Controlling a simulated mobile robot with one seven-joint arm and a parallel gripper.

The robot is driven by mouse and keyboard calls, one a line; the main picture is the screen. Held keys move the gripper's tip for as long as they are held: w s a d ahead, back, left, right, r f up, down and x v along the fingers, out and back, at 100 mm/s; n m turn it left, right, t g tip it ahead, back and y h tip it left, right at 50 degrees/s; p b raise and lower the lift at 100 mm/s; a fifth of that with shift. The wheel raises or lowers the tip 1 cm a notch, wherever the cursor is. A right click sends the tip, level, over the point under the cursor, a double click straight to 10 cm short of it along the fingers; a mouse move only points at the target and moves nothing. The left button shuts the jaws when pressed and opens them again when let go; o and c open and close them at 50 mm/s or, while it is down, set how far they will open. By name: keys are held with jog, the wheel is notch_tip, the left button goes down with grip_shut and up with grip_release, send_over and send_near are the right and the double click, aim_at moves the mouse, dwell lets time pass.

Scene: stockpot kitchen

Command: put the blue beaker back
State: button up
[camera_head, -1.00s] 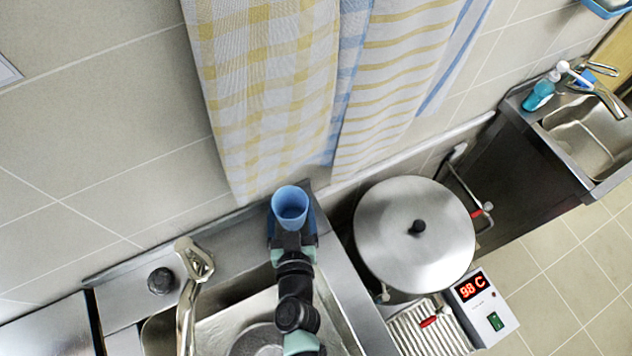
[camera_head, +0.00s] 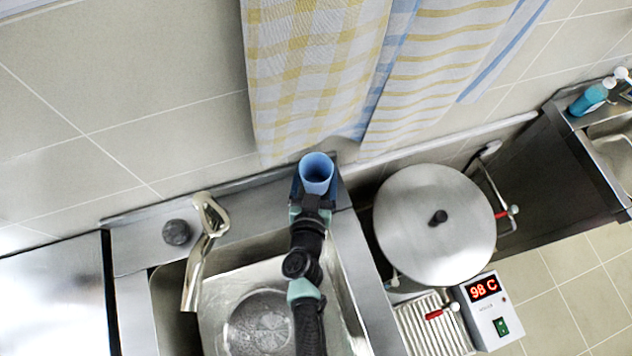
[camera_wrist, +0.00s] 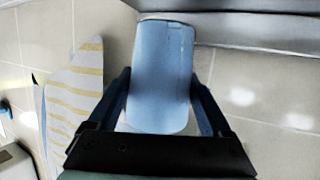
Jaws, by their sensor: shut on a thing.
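The blue beaker (camera_head: 317,170) stands at the back right corner of the sink unit in the head view, its open mouth toward the camera. In the wrist view the blue beaker (camera_wrist: 163,75) fills the space between the two fingers. My gripper (camera_head: 314,193) is shut on it, one finger on each side; the gripper also shows in the wrist view (camera_wrist: 160,100). A dark blue piece shows around the beaker's lower part in the head view; I cannot tell whether the beaker touches the surface beneath.
The sink basin (camera_head: 255,290) and its faucet (camera_head: 208,235) lie left of my arm. A lidded stockpot (camera_head: 434,225) stands close on the right, with a 98 C controller (camera_head: 486,305). Towels (camera_head: 320,70) hang behind. A black knob (camera_head: 176,232) sits on the ledge.

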aim_at(315, 191)
jog(key=shift+f+b, duration=1.15)
jog(key=shift+f, duration=0.5)
jog(key=shift+f, duration=0.2)
jog(key=o, duration=1.1)
jog(key=shift+o, duration=0.2)
jog(key=shift+r, duration=0.1)
jog(key=shift+r, duration=0.2)
jog(key=p+v, duration=0.1)
jog(key=v, duration=1.1)
jog(key=shift+p, duration=0.3)
